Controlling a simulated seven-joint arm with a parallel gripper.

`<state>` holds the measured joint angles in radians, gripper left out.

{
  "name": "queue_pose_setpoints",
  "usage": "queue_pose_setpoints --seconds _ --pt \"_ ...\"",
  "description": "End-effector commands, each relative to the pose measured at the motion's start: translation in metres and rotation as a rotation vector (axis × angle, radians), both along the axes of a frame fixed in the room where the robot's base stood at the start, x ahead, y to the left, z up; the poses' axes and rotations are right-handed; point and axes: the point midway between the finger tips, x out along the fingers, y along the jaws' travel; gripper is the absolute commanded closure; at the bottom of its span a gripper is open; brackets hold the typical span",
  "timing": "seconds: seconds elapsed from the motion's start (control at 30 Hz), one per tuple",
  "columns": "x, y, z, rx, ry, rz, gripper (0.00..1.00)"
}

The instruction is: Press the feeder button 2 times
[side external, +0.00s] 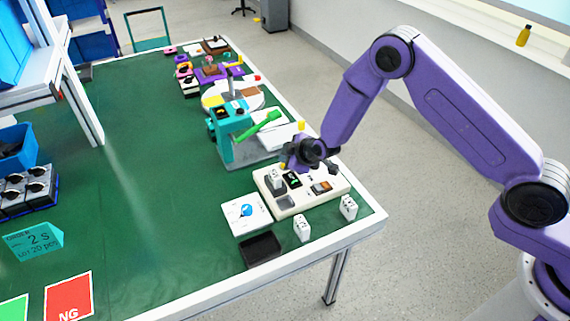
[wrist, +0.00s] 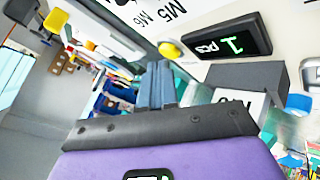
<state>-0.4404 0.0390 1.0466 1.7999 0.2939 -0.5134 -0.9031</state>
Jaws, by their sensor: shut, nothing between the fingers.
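A cream feeder box (side external: 296,203) lies near the table's right front edge in the side view. Its small dark display (side external: 292,180) also shows in the wrist view (wrist: 228,46), reading "1 pcs" in green. A round yellow button (wrist: 172,50) sits beside the display in the wrist view. My gripper (side external: 291,165) is low over the back part of the box in the side view. In the wrist view my gripper (wrist: 160,68) has its two fingers together with nothing between them. Its tips appear just below the yellow button; I cannot tell whether they touch it.
A teal machine with a green lever (side external: 259,127) stands behind the box. Small white blocks (side external: 302,228) (side external: 348,207), a white card (side external: 247,217) and a black tray (side external: 260,250) lie around its front.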

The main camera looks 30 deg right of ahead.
Motion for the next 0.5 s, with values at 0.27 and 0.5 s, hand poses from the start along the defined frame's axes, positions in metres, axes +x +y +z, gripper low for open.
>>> queue_pose_setpoints --seconds 0.27,0.5 --pt "0.0000 0.0000 -0.0032 0.000 0.000 0.000 1.00" --pt "-0.0001 -0.0001 -0.0057 0.000 0.001 0.001 1.00"
